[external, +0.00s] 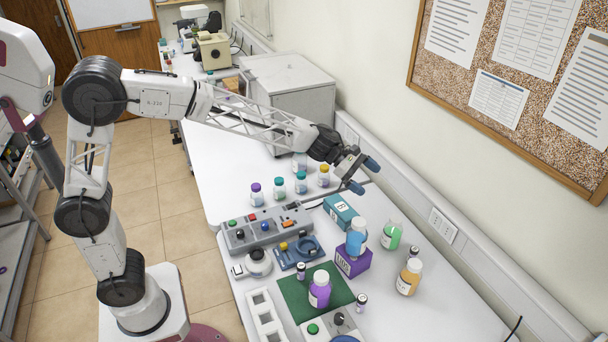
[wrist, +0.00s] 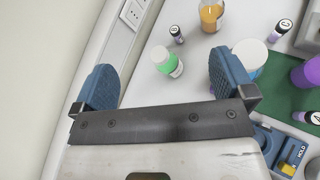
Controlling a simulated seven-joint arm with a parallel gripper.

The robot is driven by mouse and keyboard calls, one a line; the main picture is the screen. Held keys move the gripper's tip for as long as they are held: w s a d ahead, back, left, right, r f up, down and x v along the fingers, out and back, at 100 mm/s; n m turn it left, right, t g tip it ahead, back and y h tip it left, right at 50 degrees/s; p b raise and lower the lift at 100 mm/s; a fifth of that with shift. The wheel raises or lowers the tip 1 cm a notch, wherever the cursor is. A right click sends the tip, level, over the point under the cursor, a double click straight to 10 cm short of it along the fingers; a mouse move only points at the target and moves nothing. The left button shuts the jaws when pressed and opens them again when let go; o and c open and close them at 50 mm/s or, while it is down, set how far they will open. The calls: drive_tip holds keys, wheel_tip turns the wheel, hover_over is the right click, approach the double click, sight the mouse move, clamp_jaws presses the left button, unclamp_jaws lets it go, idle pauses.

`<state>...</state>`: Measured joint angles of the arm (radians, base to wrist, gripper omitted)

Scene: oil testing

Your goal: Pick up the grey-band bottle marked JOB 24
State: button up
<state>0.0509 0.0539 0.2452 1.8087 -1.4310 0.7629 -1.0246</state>
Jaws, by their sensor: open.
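No grey band or JOB 24 mark can be read on any bottle. White-capped bottles stand on the right table: green (external: 391,236), orange (external: 409,278), purple (external: 320,292), and blue (external: 357,239) on a purple box (external: 352,262). Small labelled bottles with coloured caps, such as a purple-capped one (external: 257,196) and a yellow-capped one (external: 323,178), stand farther back. My gripper (external: 362,175) is open and empty above the table near the wall. In the wrist view, the green bottle (wrist: 168,64) shows between my fingers (wrist: 162,72); my right finger partly hides the blue bottle.
A teal box (external: 340,211) lies below my gripper. A grey control panel (external: 267,230), a blue device (external: 297,253) and a green mat (external: 296,295) crowd the table. Small dark-capped vials (external: 361,303) stand near the mat. The wall with a socket strip (external: 442,224) is close on the right.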

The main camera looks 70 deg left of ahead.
drive_tip(key=w+f+n+t, duration=0.1)
drive_tip(key=w+f+n, duration=0.15)
drive_tip(key=w, duration=0.35)
approach(393, 231)
drive_tip(key=shift+n, duration=0.45)
drive_tip(key=w+f, duration=0.1)
drive_tip(key=f, duration=0.1)
drive_tip(key=w+f, duration=0.2)
drive_tip(key=shift+w+a+f, duration=0.1)
drive_tip(key=shift+a+f, duration=0.05)
drive_tip(key=shift+a, duration=0.1)
drive_tip(key=shift+w+d, duration=0.1)
drive_tip(key=shift+x, duration=1.15)
drive_tip(key=shift+x, duration=2.65)
drive_tip(key=shift+d+r, duration=0.15)
drive_tip(key=shift+r, duration=0.05)
drive_tip(key=shift+c, duration=0.3)
drive_tip(key=c, duration=1.2)
